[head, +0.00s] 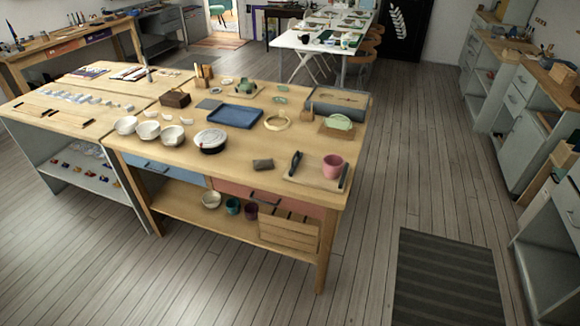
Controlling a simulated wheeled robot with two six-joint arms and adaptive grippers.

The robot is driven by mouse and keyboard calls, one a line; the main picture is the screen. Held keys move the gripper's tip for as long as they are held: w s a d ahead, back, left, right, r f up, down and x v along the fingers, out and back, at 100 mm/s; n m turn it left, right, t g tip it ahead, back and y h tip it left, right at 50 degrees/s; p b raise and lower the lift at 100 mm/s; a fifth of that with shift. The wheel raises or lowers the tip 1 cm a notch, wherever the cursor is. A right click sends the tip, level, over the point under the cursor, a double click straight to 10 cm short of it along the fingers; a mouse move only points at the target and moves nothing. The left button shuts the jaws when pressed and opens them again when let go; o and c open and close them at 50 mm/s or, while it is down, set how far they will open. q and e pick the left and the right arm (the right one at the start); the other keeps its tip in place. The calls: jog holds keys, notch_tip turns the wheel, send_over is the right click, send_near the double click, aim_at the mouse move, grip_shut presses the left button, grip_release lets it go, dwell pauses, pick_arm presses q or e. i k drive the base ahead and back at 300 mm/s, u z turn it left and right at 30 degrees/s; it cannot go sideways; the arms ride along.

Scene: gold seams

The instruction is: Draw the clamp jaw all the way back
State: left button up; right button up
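A pale wooden board (312,178) lies at the front right corner of the near wooden table and looks like the clamp's base. A dark upright piece (295,163) stands at its left end, and a second dark bar (344,177) stands at its right end. Which of the two is the movable jaw I cannot tell. A pink cup (333,166) stands between them, close to the right bar, with a wider gap on its left. Whether the bar touches the cup is too small to tell. Neither of my grippers is in view.
The floor (400,180) right of the table is clear, with a dark mat (447,280).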

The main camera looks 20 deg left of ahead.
aim_at(295, 166)
jog(key=z, duration=0.85)
jog(key=i, duration=0.85)
jog(key=z, duration=0.05)
